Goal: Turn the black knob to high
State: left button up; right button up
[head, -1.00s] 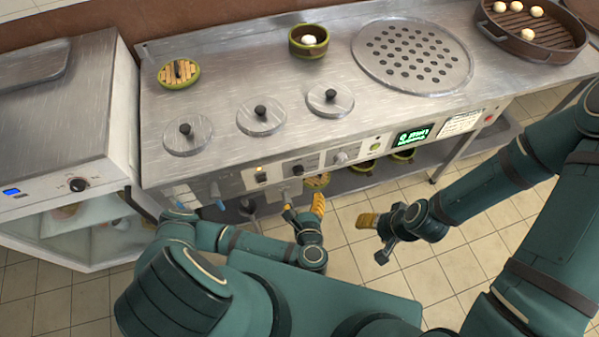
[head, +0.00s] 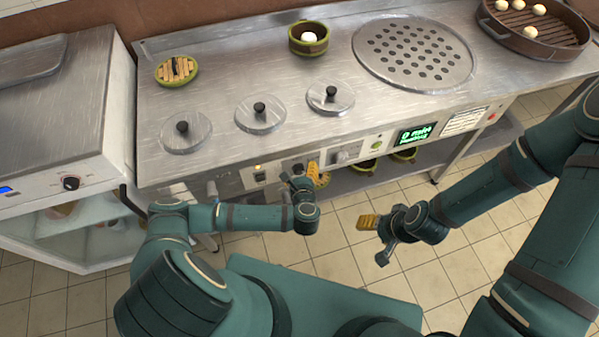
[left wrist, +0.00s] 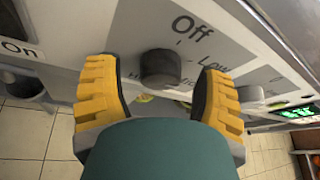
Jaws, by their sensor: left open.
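The black knob (head: 298,167) is on the stove's front panel, partly hidden by my left gripper in the head view. In the left wrist view the knob (left wrist: 160,68) stands out from a grey plate marked "Off" above and "Low" to its right. Another label is mostly hidden behind it. Its pointer direction cannot be made out. My left gripper (head: 299,177) is open, its yellow fingers on either side of the knob with gaps showing. My right gripper (head: 376,238) hangs empty in front of the counter; its jaw opening is unclear.
A lighter knob (head: 344,156) sits right of the black one, then a green-lit display (head: 415,134). A panel marked "On" (left wrist: 18,45) is to the left. Lidded pots (head: 260,114) are set in the counter (head: 225,85) above. The tiled floor in front is clear.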

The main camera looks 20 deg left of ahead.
pick_arm(q)
jog(key=shift+c, duration=0.2)
grip_shut()
